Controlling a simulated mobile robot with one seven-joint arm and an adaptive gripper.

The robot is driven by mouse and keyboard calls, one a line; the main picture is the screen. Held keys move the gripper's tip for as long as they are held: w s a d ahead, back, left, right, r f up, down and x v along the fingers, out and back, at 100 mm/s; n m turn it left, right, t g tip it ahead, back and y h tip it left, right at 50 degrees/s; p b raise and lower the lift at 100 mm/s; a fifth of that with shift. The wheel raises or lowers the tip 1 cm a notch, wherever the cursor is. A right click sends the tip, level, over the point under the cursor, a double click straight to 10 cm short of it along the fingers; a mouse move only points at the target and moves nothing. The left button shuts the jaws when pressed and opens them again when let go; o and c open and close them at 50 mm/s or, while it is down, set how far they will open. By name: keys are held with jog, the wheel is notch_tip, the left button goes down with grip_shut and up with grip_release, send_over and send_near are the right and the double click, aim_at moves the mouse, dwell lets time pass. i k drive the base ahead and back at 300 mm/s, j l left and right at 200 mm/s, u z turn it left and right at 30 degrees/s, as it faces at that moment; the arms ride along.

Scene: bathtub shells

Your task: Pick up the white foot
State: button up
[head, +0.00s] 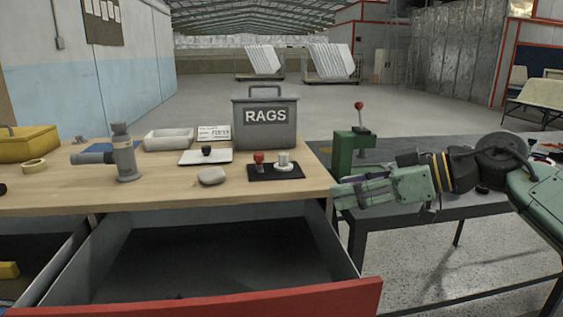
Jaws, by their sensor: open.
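A small white piece with a round base and a short upright cylinder, seemingly the white foot (284,163), stands on a black mat (276,176) near the front right of the wooden table. A red-topped piece (259,159) stands just left of it on the same mat. My gripper (343,192) is open and empty, pointing left, at the table's right edge. It is right of the white foot and apart from it. Its fingers partly overlap in this view.
A grey RAGS bin (265,121) stands behind the mat. A grey rounded lump (212,176) and a white plate (206,157) with a dark knob lie to the left. A green block with a red-knobbed lever (352,149) stands behind my gripper. An open drawer (220,303) juts out below.

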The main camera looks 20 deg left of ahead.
aim_at(283, 164)
jog(key=i+j, duration=0.7)
